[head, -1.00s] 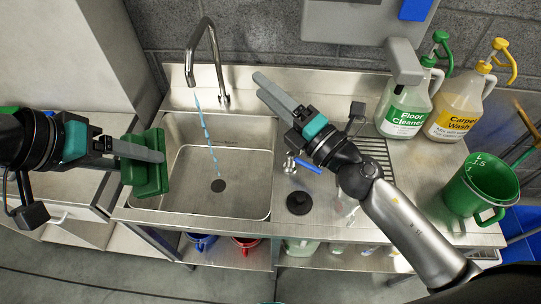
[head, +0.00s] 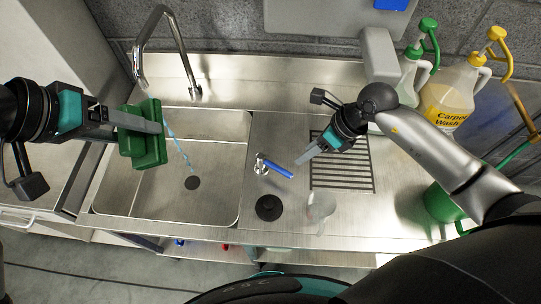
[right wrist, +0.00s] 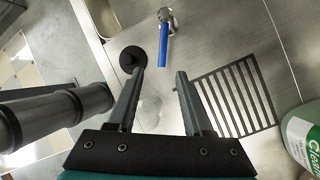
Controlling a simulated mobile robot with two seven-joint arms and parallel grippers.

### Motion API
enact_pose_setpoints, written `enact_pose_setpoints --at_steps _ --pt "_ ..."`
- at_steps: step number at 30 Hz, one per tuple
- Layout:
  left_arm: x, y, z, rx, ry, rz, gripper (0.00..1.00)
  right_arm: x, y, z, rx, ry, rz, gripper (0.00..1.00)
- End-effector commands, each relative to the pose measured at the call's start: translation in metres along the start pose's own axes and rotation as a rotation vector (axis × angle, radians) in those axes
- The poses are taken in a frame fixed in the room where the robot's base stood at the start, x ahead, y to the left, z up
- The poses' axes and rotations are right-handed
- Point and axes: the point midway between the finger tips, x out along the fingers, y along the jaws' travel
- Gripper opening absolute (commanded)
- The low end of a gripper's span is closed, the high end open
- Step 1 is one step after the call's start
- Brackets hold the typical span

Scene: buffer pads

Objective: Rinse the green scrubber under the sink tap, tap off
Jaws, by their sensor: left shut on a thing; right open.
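The green scrubber (head: 150,150) is held by my left gripper (head: 150,125), shut on it, over the left part of the sink basin (head: 215,195). A blue water stream (head: 180,152) shows beside the scrubber's right edge and falls toward the drain; its upper part is hidden, and I cannot tell whether it touches the scrubber. The tap spout (head: 172,14) arches above. My right gripper (head: 301,160) is open and empty near the blue tap lever (head: 279,168). In the right wrist view the lever (right wrist: 163,45) lies just beyond the gap between the fingertips (right wrist: 161,72).
A black round disc (head: 268,208) and a clear glass (head: 320,205) are on the counter below the lever. A drain grate (head: 342,175) lies to the right. Cleaner jugs (head: 447,98) and a green pitcher (head: 440,207), partly hidden by my arm, stand further right.

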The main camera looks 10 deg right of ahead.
Motion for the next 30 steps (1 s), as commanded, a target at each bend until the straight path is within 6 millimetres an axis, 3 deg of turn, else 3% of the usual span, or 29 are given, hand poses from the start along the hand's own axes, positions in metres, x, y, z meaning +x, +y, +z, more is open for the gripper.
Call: enact_pose_setpoints --at_steps 8,21,30 --pt "0.0 0.0 0.0 0.0 0.001 0.0 0.08 0.02 -0.004 -0.005 -0.002 0.026 -0.008 0.51" --pt "0.004 -0.002 0.002 0.0 0.001 0.0 0.08 0.096 -0.005 -0.007 -0.002 0.023 -0.01 0.51" --pt "0.007 -0.003 0.003 0.0 0.001 0.0 0.08 0.118 -0.005 -0.007 -0.004 0.023 -0.011 0.51"
